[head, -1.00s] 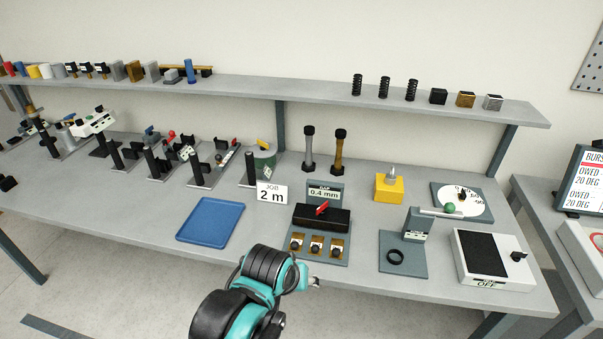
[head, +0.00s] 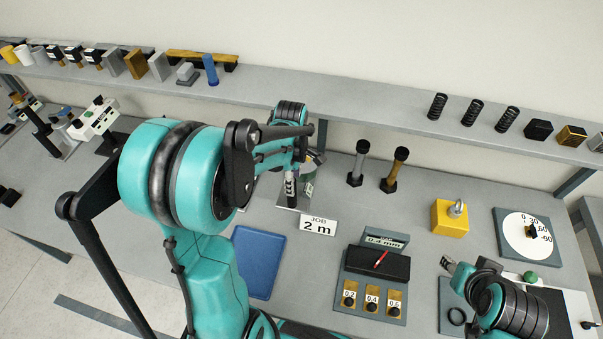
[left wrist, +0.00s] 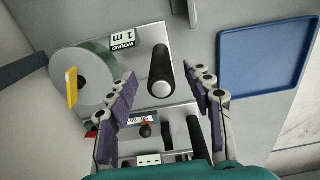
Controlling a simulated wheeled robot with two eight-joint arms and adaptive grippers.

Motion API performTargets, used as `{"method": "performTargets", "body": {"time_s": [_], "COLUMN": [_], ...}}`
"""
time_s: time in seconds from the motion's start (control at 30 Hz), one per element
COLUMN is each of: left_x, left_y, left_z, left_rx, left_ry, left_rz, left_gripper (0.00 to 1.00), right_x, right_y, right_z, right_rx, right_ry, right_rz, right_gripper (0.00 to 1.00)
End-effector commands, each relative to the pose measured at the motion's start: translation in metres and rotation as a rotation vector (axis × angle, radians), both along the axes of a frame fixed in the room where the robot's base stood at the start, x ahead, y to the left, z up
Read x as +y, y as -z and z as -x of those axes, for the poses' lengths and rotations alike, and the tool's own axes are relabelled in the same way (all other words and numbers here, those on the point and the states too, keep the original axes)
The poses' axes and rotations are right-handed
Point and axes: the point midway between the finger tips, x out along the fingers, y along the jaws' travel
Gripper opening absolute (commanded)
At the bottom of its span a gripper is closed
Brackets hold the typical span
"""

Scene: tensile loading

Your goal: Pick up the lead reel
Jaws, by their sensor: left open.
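The reel (left wrist: 82,84), a round drum with a green rim, a pale face and a yellow crank, is at upper left in the left wrist view beside a "WOUND 1 m" label (left wrist: 123,42). A dark upright post (left wrist: 162,72) stands right of it on the same plate. My left gripper (left wrist: 165,92) is open above the stand, its fingers appearing either side of the post. Nothing is between the pads that I can see gripped. In the head view my left gripper (head: 291,187) hides most of the reel (head: 310,168). My right arm is at lower right; its jaws are unclear.
A blue tray (head: 262,262) and a "JOB 2 m" sign (head: 318,226) are near the stand. The 0.4 mm gap block (head: 378,262), yellow block (head: 449,218) and dial (head: 527,237) are to the right. A shelf (head: 340,110) runs behind, close to my left arm.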

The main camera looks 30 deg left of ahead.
Motion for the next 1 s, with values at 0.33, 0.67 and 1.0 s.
{"method": "performTargets", "body": {"time_s": [0.33,0.67,1.0], "left_x": [0.004,0.004,0.004], "left_y": [0.045,0.045,0.044], "left_z": [0.003,0.003,0.003], "left_rx": [-0.001,-0.001,-0.003], "left_ry": [0.002,0.002,0.003], "left_rz": [0.000,0.000,-0.001], "left_gripper": [0.51,0.25,0.00], "right_x": [0.000,0.000,0.000], "right_y": [0.015,0.014,0.014], "right_z": [0.000,0.000,0.000], "right_rx": [0.000,0.000,0.000], "right_ry": [0.000,0.000,0.000], "right_rz": [0.000,0.000,0.000], "right_gripper": [0.40,0.40,0.40]}}
